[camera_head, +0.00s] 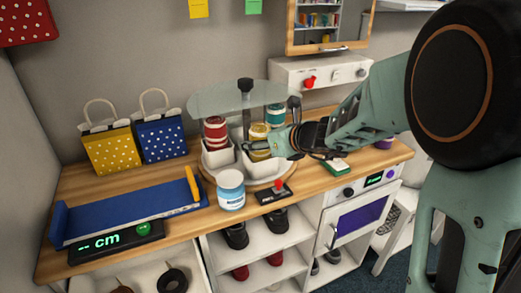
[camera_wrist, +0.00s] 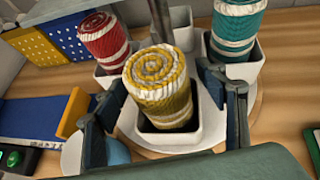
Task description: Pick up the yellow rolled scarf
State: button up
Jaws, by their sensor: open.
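The yellow rolled scarf (camera_wrist: 165,85) with white bands stands upright in a white square cup (camera_wrist: 150,137), its spiral end facing the wrist camera. In the head view the scarf (camera_head: 259,131) is on the round stand, partly covered by my gripper. My gripper (camera_wrist: 163,80) is open, with one finger on each side of the scarf and cup in the wrist view. It also shows in the head view (camera_head: 268,144), reaching in from the right. I cannot tell whether a finger touches the scarf.
A red rolled scarf (camera_wrist: 103,38) and a teal-and-white one (camera_wrist: 232,45) stand in neighbouring cups. A dark central post (camera_head: 245,110) carries a clear disc (camera_head: 215,99) above. A white-and-blue jar (camera_head: 231,190) and a red-lever box (camera_head: 274,194) stand in front.

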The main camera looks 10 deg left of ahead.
jog(key=c, duration=1.3)
